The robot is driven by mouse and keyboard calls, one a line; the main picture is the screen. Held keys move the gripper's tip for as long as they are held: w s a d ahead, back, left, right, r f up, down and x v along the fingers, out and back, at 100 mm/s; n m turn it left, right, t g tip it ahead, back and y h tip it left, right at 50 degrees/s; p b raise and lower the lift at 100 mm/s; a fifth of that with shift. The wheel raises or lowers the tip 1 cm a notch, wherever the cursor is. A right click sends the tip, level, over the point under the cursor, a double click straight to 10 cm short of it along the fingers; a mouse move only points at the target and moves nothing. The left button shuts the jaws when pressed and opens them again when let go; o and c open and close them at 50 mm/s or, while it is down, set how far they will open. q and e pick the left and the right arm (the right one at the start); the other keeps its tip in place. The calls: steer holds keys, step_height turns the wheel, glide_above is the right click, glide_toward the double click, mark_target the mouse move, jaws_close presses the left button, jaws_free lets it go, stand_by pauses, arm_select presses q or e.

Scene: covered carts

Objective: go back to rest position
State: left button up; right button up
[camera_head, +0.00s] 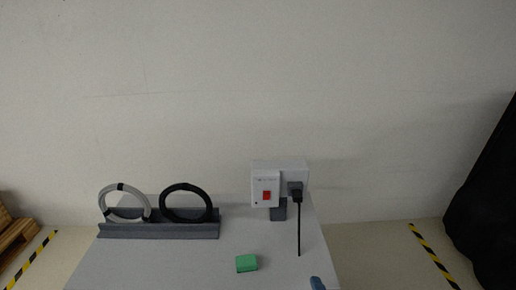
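Neither of my grippers can be made out in the head view. A grey-topped cart (190,265) stands in front of me against the wall. On it, a dark grey rack (160,231) at the left holds a white coiled cable (104,203) and a black coiled cable (165,203) upright, side by side. A white power box (262,183) with a red switch (266,196) stands at the back right. A black plug (295,189) sits at its front, with a dark cord (299,230) hanging down. A green block (246,263) lies near the middle front.
A small blue-grey item (317,283) is cut off at the bottom edge; I cannot tell what it is. A wooden pallet (12,232) is at far left and a black covered shape (494,215) at far right. Yellow-black floor tape (432,255) runs on both sides.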

steer(key=s+f+m+g+y+p, duration=0.1)
steer(key=s+f+m+g+p, duration=0.25)
steer(key=f, duration=0.65)
steer(key=s+f+m+g, duration=0.3)
steer(key=f+m+g, duration=0.25)
steer(key=f, duration=0.45)
arm_select(q)
step_height(320, 180, up, 7)
steer(key=w+p, duration=0.2)
steer(key=p, duration=0.1)
steer(key=shift+w+r, duration=0.15)
steer(key=shift+w, duration=0.25)
arm_select(e)
steer(key=s+f+m+g, duration=0.3)
steer(key=s+f+m, duration=0.2)
steer(key=s, duration=0.4)
steer(key=s+a+f+m+g+y, duration=0.1)
steer(key=s+f+m+g, duration=0.3)
steer(key=s, duration=0.6)
step_height(320, 180, down, 2)
steer(key=shift+m+y, duration=0.3)
steer(key=shift+m, duration=0.6)
steer(key=shift+a, duration=0.1)
